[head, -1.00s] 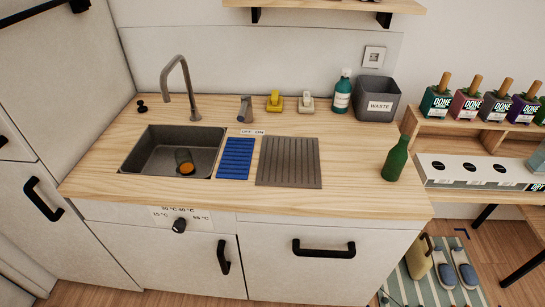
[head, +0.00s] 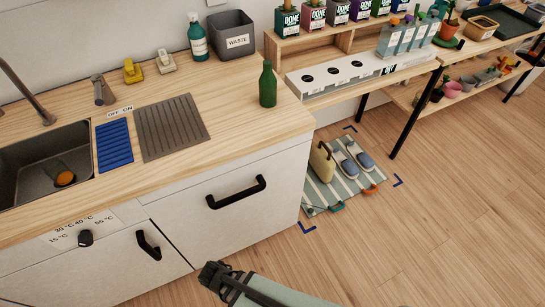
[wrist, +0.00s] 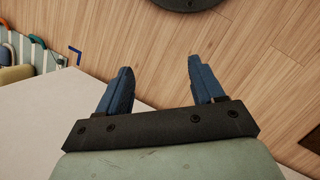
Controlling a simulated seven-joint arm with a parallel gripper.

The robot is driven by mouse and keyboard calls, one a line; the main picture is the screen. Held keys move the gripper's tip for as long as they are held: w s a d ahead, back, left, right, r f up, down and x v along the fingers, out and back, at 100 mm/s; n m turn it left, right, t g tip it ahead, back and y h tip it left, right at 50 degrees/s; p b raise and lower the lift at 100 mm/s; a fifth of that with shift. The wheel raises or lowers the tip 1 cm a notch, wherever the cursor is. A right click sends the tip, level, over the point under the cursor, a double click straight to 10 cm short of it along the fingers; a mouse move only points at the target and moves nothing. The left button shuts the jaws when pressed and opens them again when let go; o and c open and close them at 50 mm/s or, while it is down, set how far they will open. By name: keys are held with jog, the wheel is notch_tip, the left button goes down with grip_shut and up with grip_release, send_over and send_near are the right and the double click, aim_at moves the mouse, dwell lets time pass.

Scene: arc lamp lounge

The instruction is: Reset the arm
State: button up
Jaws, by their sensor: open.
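My gripper (wrist: 157,82) is open and empty in the wrist view, its two blue fingers spread apart with wooden floor behind them. In the head view, part of my arm (head: 265,290) shows at the bottom edge, in front of the white cabinet and over the floor; its fingers cannot be made out there. Nothing is between the fingers.
The counter (head: 235,130) carries a sink (head: 20,170), a blue mat (head: 114,144), a grey drainboard (head: 172,126), a green bottle (head: 267,84) and a waste bin (head: 232,35). A striped rug (head: 320,196) holds slippers and a bag. The wooden floor (head: 440,220) on the right is clear.

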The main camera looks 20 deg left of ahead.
jog(key=w+d+f+m+g, duration=0.2)
jog(key=w+d+m, duration=0.25)
jog(key=d, duration=0.45)
jog(key=w+d+f+m+g, duration=0.1)
jog(key=w+d+m+g, duration=0.2)
jog(key=w+d, duration=0.35)
jog(key=d+f+m+g+y, duration=0.1)
jog(key=d+m, duration=0.3)
jog(key=d, duration=0.5)
jog(key=s+d+f+m+g+y, duration=0.1)
jog(key=d+m+y, duration=0.2)
jog(key=d, duration=0.7)
jog(key=shift+s+d+f+m, duration=0.2)
jog(key=shift+s+f+m, duration=0.05)
jog(key=shift+m, duration=0.5)
